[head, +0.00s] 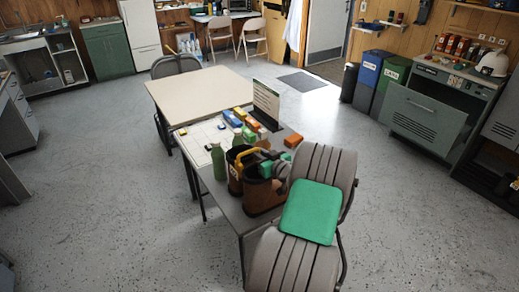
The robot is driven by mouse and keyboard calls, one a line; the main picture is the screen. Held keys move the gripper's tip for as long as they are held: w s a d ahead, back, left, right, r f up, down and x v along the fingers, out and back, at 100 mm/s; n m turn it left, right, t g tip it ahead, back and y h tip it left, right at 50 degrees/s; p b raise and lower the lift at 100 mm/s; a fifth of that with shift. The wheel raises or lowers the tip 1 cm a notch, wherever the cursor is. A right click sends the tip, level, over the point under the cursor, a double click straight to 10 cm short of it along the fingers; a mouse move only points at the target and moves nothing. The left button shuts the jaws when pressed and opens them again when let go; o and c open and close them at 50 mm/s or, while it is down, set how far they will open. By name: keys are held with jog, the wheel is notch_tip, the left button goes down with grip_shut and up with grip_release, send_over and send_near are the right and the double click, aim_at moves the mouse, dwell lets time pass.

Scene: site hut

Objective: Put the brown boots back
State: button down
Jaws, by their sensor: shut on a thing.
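A brown pair of what look like boots (262,195) stands on the near end of the table (229,205). They have dark upper openings, and a yellow loop (243,157) shows at the top of the left one. A green bottle (218,162) stands just left of them.
Small coloured boxes and a sign (266,101) crowd the table. A cream table (200,88) adjoins behind. Bins (369,75) and a grey cabinet (425,118) stand right. Floor left is clear.

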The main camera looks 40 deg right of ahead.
jog(key=shift+d, duration=0.1)
jog(key=c, duration=1.4)
grip_release()
